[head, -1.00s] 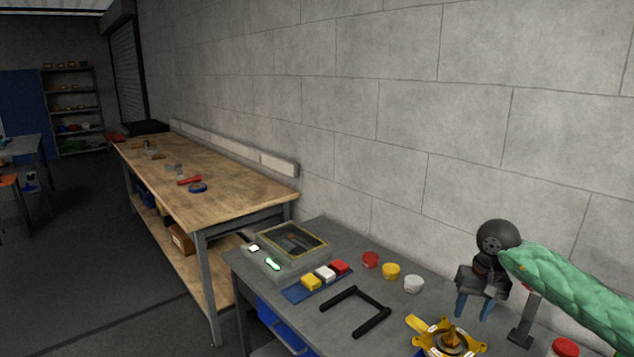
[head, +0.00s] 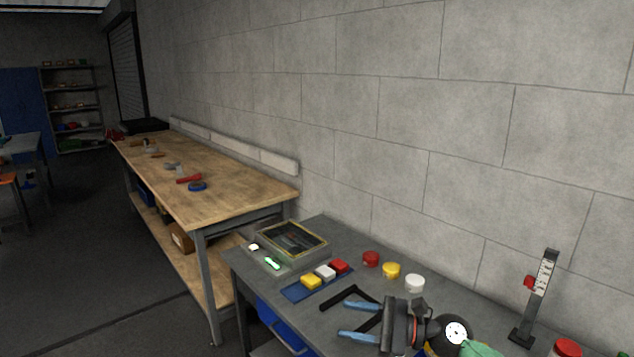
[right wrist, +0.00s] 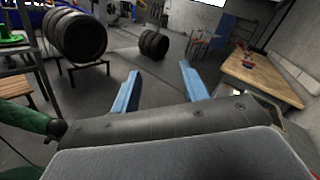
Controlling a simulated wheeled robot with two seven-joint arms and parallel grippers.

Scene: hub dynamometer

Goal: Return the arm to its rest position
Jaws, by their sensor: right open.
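My right gripper (head: 358,321) is low in the head view, over the front part of the grey bench (head: 240,268). Its two blue fingers point left and stand apart, with nothing between them. In the right wrist view the same open fingers (right wrist: 160,88) face the room, with floor between them. A black U-shaped bracket (head: 345,294) lies on the bench, partly hidden behind the gripper. My left gripper is not in view.
A device with a screen (head: 292,238), a blue tray of coloured blocks (head: 293,294), red (head: 371,258), yellow (head: 391,270) and white (head: 414,283) round pieces and an upright scale stand (head: 540,290) occupy the bench. A wooden workbench (head: 190,170) stands beyond. Tyres (right wrist: 75,38) show in the wrist view.

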